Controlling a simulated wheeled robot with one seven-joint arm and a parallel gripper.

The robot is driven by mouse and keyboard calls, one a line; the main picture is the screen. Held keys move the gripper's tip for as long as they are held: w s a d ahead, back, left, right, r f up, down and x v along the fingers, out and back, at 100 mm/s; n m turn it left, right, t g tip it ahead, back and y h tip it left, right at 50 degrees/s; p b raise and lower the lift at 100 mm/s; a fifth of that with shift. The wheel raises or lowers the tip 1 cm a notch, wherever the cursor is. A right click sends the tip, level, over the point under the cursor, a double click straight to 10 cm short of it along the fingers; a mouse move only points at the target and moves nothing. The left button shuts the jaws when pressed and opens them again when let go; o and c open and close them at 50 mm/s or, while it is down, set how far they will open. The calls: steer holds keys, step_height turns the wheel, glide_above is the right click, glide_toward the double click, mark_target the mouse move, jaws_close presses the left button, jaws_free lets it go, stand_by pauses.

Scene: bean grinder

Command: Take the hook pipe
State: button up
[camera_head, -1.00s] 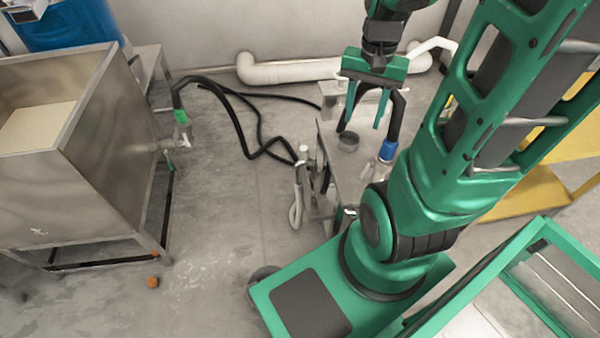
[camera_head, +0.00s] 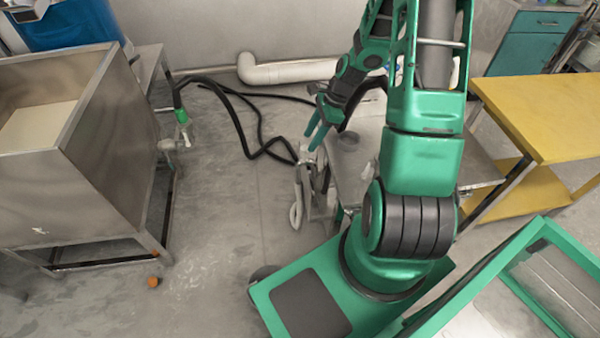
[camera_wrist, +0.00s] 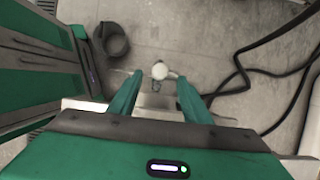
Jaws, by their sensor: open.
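A pale grey pipe with a hooked lower end (camera_head: 297,208) hangs beside the small metal stand in the middle of the head view. I take it for the hook pipe; its upper part is hard to make out. My gripper (camera_head: 313,138) is open and empty, just above the pipe's upper end. In the wrist view my gripper (camera_wrist: 160,78) has its two green fingers apart. A white round top with a short side arm (camera_wrist: 161,69) shows between and just beyond the fingertips. I cannot tell whether this top belongs to the hook pipe.
A small metal table (camera_head: 352,165) stands right of the pipe. Black hoses (camera_head: 240,130) lie on the floor behind and left. A steel hopper (camera_head: 75,150) is at left, a yellow table (camera_head: 540,115) at right. The floor between hopper and pipe is clear.

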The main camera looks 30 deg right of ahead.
mark_target(299, 159)
steer(key=x, duration=1)
steer(key=shift+w+a+f, duration=0.2)
steer(key=shift+w+a, duration=0.1)
steer(key=shift+c, duration=0.6)
jaws_close()
